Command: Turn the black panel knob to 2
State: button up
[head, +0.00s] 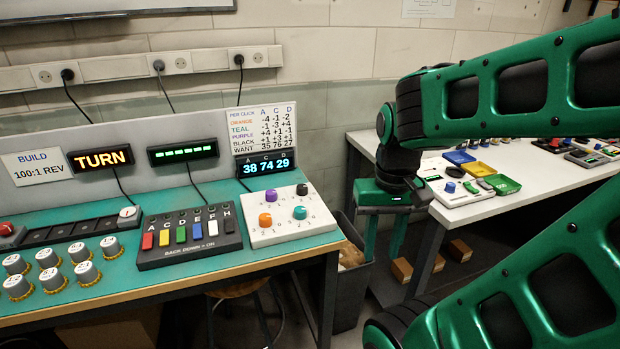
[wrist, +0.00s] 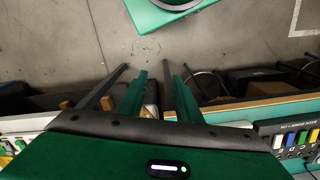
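The black panel knob (head: 302,189) sits at the back right of a white knob panel (head: 326,221) on the bench's right end. Purple (head: 271,193), orange (head: 265,219) and teal (head: 299,212) knobs share the panel. The black knob's pointer is too small to read. My gripper (head: 382,250) hangs to the right of the bench, fingers down, apart from the panel. Its fingers are spread with nothing between them; the wrist view also shows the gap (wrist: 159,75). The display (head: 265,164) reads 38 74 29. The black knob is not visible in the wrist view.
A card (head: 264,129) lists per-click changes and WANT 35 76 27. A switch box (head: 190,238) stands left of the knob panel. A bin (head: 349,301) stands between the bench and a white side table (head: 480,224) with trays.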

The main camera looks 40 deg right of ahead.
jog(key=shift+w, duration=0.15)
jog(key=o, duration=0.4)
jog(key=shift+s+r, duration=0.15)
jog(key=shift+s, duration=0.05)
jog(key=shift+c, duration=0.2)
jog(key=n+t, duration=0.5)
jog(key=n, duration=0.3)
send_near(302, 186)
jog(key=x, duration=0.8)
jog(key=shift+w+f, duration=0.15)
jog(key=shift+f, duration=0.05)
jog(key=c, duration=1)
